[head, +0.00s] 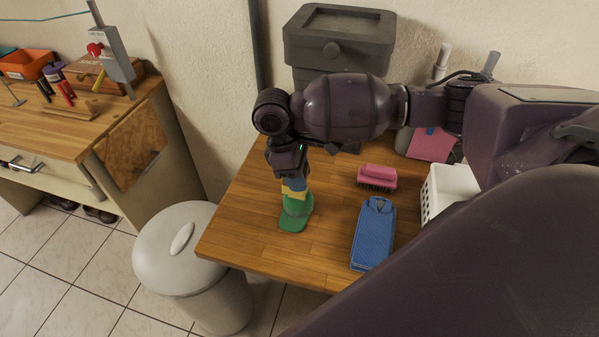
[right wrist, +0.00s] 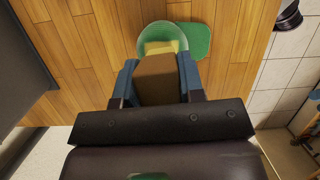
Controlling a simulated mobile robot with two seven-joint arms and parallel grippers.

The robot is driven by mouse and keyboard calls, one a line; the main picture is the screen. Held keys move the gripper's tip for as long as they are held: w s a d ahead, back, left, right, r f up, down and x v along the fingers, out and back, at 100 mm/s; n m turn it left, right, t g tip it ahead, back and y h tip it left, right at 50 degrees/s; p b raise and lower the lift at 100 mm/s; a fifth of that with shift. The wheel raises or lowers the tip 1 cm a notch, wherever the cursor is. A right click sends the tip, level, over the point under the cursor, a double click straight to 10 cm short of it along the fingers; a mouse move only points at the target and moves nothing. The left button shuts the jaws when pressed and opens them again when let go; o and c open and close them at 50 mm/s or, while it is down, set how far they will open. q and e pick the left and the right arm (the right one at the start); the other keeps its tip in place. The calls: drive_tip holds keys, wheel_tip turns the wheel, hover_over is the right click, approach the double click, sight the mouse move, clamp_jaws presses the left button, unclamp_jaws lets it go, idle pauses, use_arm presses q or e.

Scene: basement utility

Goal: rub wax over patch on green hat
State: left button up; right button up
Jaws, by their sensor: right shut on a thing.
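The green hat (head: 294,222) lies on the wooden bench near its left front edge, its brim toward the front. In the right wrist view the hat's crown (right wrist: 147,38) and brim (right wrist: 196,41) show at the top. My right gripper (head: 294,181) points down over the crown. Its blue fingers are shut on a brownish block, the wax (right wrist: 157,80). A yellow area (right wrist: 161,47) shows between the block and the crown; I cannot tell whether it is the patch or part of the wax. The contact itself is hidden. My left gripper is out of view.
On the bench (head: 250,230), right of the hat, are a pink brush (head: 377,176) and a blue flat object (head: 373,236). A white perforated basket (head: 447,188) stands farther right. A grey lidded bin (head: 180,255) stands left of the bench. A dark grey box (head: 338,40) is behind.

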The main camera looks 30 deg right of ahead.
drive_tip(key=shift+w+d, duration=0.65)
drive_tip(key=shift+d, duration=0.25)
drive_tip(key=shift+s+a+r, duration=0.1)
drive_tip(key=shift+s+a, duration=0.25)
drive_tip(key=shift+a, duration=0.15)
drive_tip(key=shift+r, duration=3.5)
